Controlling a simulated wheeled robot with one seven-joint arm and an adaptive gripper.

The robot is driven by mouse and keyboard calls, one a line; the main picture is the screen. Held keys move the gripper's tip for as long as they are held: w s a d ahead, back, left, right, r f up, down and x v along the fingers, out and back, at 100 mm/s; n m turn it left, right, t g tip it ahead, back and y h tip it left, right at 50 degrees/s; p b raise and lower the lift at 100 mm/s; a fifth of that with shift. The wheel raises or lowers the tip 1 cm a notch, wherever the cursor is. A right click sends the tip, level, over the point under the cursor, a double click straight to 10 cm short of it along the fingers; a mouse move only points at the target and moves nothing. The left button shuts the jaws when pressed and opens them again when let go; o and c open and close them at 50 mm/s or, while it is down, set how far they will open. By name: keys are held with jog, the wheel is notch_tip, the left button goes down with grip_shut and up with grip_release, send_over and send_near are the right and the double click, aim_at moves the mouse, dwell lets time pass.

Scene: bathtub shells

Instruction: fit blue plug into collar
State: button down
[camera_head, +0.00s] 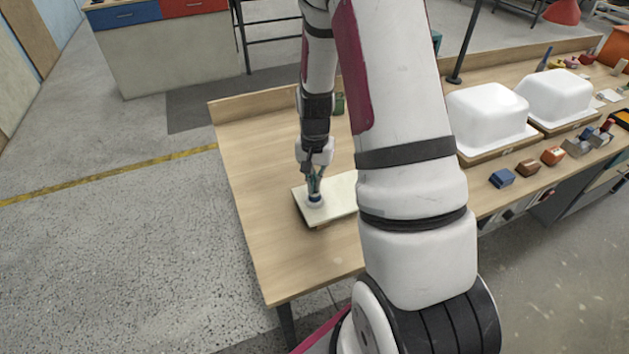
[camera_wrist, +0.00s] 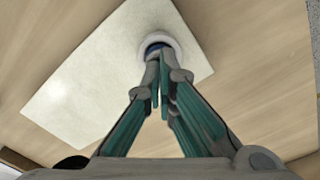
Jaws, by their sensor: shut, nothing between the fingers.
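A pale board (camera_head: 343,186) lies on the wooden bench (camera_head: 258,222), and it also shows in the wrist view (camera_wrist: 85,95). A white round collar (camera_wrist: 172,43) stands on the board; in the head view it is small, under my gripper (camera_head: 315,190). Something blue, which looks like the blue plug (camera_wrist: 153,46), shows inside the collar ring; the fingers partly hide it, so I cannot tell how deep it sits. In the wrist view my gripper (camera_wrist: 160,62) is shut and empty, its tips right at the plug and collar. I cannot tell whether they touch.
Two white tub shells (camera_head: 490,117) stand on wooden bases at the right. Small blue (camera_head: 502,178), brown (camera_head: 528,168) and orange (camera_head: 552,155) blocks lie before them. A dark post (camera_head: 464,50) rises behind. The bench left of the board is clear.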

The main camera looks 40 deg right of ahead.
jog(key=shift+f, duration=0.35)
jog(key=shift+r, duration=0.15)
jog(key=shift+r+p, duration=0.65)
jog(key=shift+r, duration=1.2)
jog(key=s+a+r+n+t, duration=0.1)
jog(key=a+r, duration=0.1)
jog(key=r, duration=0.7)
jog(key=s+a+r+n, duration=0.1)
jog(key=a+r, duration=0.2)
jog(key=r, duration=0.5)
jog(key=s+a+r+n+t, duration=0.2)
jog(key=s+a+r+n, duration=0.2)
jog(key=s+a+r, duration=0.2)
jog(key=s+a+r+n+t, duration=0.2)
jog(key=s+a+r+n, duration=0.2)
jog(key=s, duration=0.6)
notch_tip(320, 180, up, 2)
jog(key=a, duration=0.3)
jog(key=shift+s+r+n, duration=0.15)
jog(key=shift+r+n, duration=0.1)
jog(key=shift+n, duration=0.05)
